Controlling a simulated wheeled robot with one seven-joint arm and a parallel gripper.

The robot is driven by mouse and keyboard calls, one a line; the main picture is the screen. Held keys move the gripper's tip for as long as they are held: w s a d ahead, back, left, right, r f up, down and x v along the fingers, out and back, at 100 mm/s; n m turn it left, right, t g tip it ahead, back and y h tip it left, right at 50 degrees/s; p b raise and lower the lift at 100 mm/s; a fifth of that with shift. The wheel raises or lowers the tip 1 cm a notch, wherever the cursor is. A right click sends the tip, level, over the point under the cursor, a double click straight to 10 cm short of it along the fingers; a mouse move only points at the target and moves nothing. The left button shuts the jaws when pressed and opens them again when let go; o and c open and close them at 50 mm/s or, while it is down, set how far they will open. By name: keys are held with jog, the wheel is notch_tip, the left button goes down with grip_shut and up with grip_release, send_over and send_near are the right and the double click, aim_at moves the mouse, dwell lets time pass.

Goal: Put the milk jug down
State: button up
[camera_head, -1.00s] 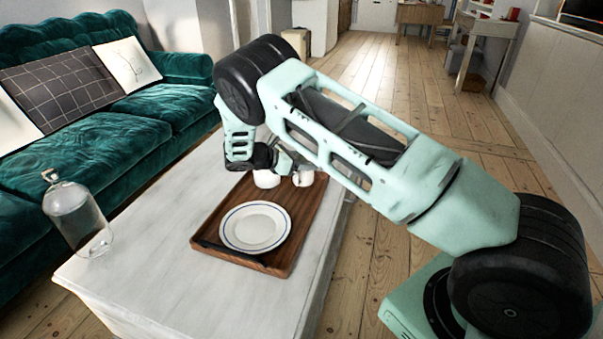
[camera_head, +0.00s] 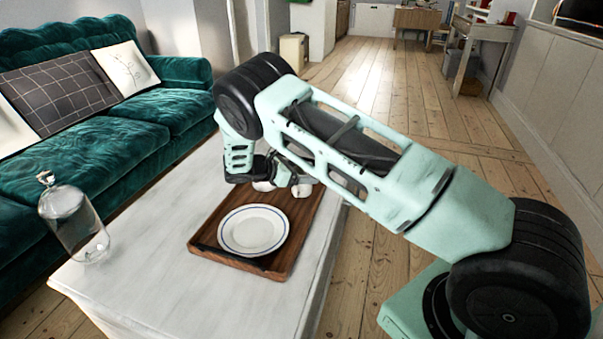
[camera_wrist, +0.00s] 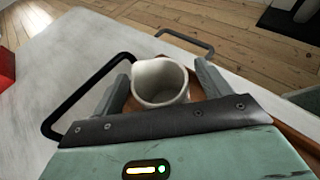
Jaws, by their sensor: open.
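The milk jug (camera_wrist: 160,80) is a small white vessel, seen from above in the wrist view. It appears upright on the brown wooden tray. My gripper (camera_wrist: 163,82) is open, with one finger on each side of the jug. Whether the fingers touch it I cannot tell. In the head view my gripper (camera_head: 283,178) is low over the far end of the tray (camera_head: 203,242). Small white vessels show partly there, mostly hidden by the gripper; I cannot tell which is the jug.
A white plate with a blue line (camera_head: 253,231) lies on the near part of the tray. A clear glass bottle (camera_head: 75,225) stands at the table's left. The pale table (camera_head: 150,265) is clear between them. A green sofa (camera_head: 140,105) runs along the left. A red object (camera_wrist: 5,68) shows at the wrist view's left edge.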

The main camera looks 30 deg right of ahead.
jog(key=s+p+v, duration=0.1)
jog(key=p+v, duration=0.1)
jog(key=v, duration=1)
jog(key=s+a+r+m+y, duration=0.3)
jog(key=s+a+r+y, duration=0.3)
jog(key=s+a, duration=0.3)
jog(key=s+a+r+m+y, duration=0.2)
jog(key=s+a+r, duration=0.1)
jog(key=s, duration=0.7)
jog(key=s+a+r+m+y, duration=0.2)
jog(key=s+a+r+y, duration=0.1)
jog(key=s, duration=0.7)
jog(key=s+a+r+m+t+y, duration=0.1)
jog(key=s+a+r+m+y, duration=0.1)
jog(key=s, duration=0.7)
jog(key=shift+s+a+r+m+y, duration=0.3)
jog(key=shift+s+a+r+y, duration=0.15)
jog(key=shift+a+r, duration=0.35)
jog(key=shift+w+d+r, duration=0.1)
jog(key=shift+d+r, duration=0.05)
jog(key=shift+r, duration=0.05)
notch_tip(320, 180, up, 25)
jog(key=p, duration=2.4)
jog(key=shift+f+p, duration=0.2)
jog(key=shift+p, duration=0.2)
